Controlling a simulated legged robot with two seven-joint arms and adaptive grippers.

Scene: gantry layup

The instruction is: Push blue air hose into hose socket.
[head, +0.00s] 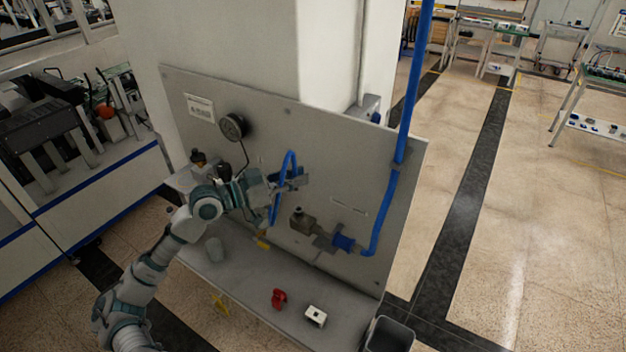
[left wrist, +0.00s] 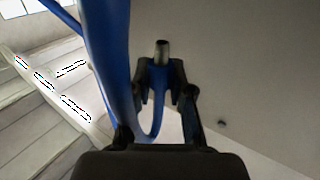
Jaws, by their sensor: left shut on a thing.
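The blue air hose (head: 289,158) makes a narrow loop in front of the grey panel. My left gripper (head: 290,182) is shut on the hose. In the left wrist view the hose (left wrist: 108,60) hangs down at the left and bends up into the fingers (left wrist: 161,85). A bare metal tip (left wrist: 161,48) sticks out beyond them. A brownish-grey fitting (head: 302,221) sits on the panel, below and right of the gripper, apart from it. A blue coupling (head: 343,243) is to its right. I cannot tell for certain which part is the hose socket. My right gripper is not in view.
A blue pipe (head: 410,100) runs down the panel's right side to the coupling. A round black gauge (head: 233,126) is at upper left. A bin (head: 390,335) stands at right.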

